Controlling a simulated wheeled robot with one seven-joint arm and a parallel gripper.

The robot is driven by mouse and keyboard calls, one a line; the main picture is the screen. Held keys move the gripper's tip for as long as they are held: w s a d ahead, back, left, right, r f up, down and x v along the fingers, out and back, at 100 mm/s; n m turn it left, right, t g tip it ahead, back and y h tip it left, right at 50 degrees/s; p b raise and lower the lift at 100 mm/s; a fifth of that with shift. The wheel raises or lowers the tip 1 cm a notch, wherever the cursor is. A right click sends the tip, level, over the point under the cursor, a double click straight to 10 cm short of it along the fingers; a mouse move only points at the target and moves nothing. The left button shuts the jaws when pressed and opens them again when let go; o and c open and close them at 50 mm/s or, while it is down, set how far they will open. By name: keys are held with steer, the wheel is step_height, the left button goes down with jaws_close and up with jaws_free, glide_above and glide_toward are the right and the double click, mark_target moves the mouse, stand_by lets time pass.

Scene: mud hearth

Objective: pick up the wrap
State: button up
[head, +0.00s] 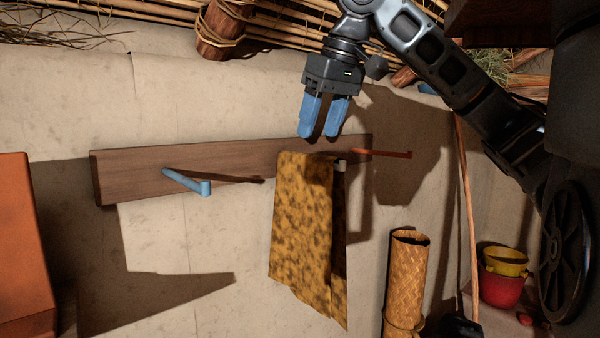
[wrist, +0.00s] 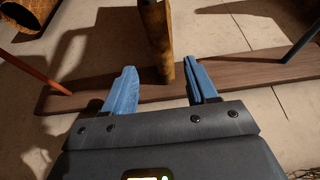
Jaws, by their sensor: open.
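The wrap (head: 303,220) is a mustard-yellow cloth with dark mottling. It hangs down from the wooden peg rail (head: 140,173) near the rail's right end, and its upper end hides most of the peg that bears it. My gripper (head: 320,136) is open, with blue fingers pointing down just above the top of the wrap. In the wrist view the wrap (wrist: 157,38) shows edge-on, lined up with the gap between the open fingers (wrist: 160,85). I cannot tell whether a finger touches it.
A blue peg (head: 188,185) sticks out at the left of the rail and a red peg (head: 385,154) close to the wrap's right. A woven cylinder (head: 408,275), a leaning stick (head: 465,205) and red and yellow buckets (head: 502,287) stand at the lower right. An orange block (head: 25,240) is at left.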

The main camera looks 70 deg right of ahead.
mark_target(309, 153)
steer(key=shift+w+p+x, duration=0.2)
steer(key=shift+p+x, duration=0.3)
steer(key=shift+x, duration=2.25)
steer(key=shift+c, duration=0.3)
steer(key=c, duration=0.9)
